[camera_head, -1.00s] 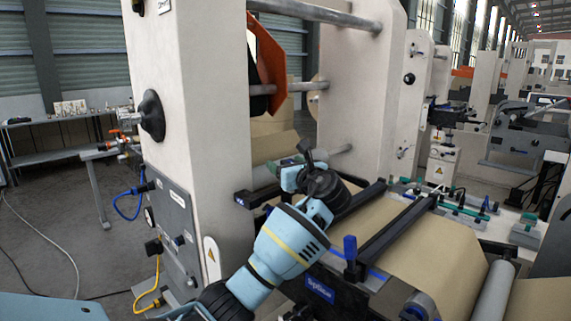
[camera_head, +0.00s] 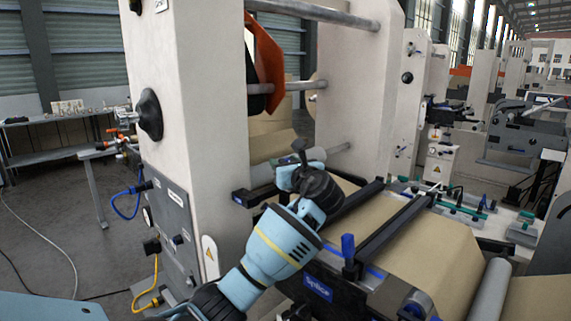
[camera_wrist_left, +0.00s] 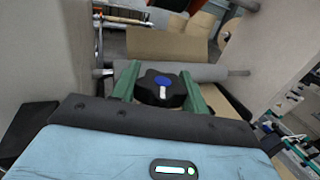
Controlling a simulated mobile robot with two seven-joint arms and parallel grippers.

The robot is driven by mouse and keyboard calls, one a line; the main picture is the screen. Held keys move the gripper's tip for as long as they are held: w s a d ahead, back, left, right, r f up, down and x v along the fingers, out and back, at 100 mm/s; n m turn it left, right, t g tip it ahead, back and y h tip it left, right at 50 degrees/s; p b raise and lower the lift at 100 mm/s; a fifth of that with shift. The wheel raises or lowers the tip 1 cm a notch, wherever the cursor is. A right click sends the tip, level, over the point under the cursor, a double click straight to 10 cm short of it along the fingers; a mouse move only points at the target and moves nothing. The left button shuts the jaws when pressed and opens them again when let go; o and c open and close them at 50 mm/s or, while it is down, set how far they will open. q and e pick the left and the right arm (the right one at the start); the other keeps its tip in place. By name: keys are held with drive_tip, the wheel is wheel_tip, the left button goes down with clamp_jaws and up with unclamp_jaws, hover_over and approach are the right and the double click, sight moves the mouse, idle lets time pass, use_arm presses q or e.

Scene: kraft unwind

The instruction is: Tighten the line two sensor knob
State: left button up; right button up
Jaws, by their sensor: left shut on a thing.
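The sensor knob (camera_wrist_left: 162,88) is black and lobed, with a blue cap and a white mark pointing toward the bottom of the left wrist view. My left gripper (camera_wrist_left: 161,86) has green fingers, one on each side of the knob, and is shut on it. In the head view my left gripper (camera_head: 298,160) is beside the grey roller behind the machine's near upright. There the wrist and fingers largely hide the knob, and I cannot make out its mark. The frames do not show which line the knob belongs to. My right gripper is not in view.
A tall cream upright (camera_head: 195,110) stands left of my arm, with a grey control panel (camera_head: 170,225). Black bars (camera_head: 395,235) and brown kraft paper (camera_head: 440,245) lie to the right. A grey roller (camera_wrist_left: 210,72) runs behind the knob.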

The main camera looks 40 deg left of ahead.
use_arm(q)
drive_tip(key=m+t+h, duration=0.5)
drive_tip(key=m+t, duration=0.1)
drive_tip(key=t, duration=0.1)
drive_tip(key=shift+w+r+h, duration=0.15)
drive_tip(key=shift+h, duration=0.25)
drive_tip(key=m+t+h, duration=0.1)
drive_tip(key=m+h, duration=0.1)
drive_tip(key=m+t+h, duration=0.1)
drive_tip(key=h, duration=0.2)
drive_tip(key=shift+w+d+r+m+t, duration=0.1)
drive_tip(key=shift+d+m+t, duration=0.1)
drive_tip(key=shift+m+t, duration=0.15)
drive_tip(key=shift+m+h, duration=0.25)
drive_tip(key=shift+h, duration=0.45)
drive_tip(key=shift+r, duration=0.2)
drive_tip(key=o, duration=0.8)
drive_tip(key=shift+o, duration=1)
drive_tip(key=shift+d+f, duration=0.1)
drive_tip(key=shift+f, duration=0.2)
drive_tip(key=shift+s+f, duration=0.15)
drive_tip(key=shift+s, duration=0.25)
drive_tip(key=v, duration=0.7)
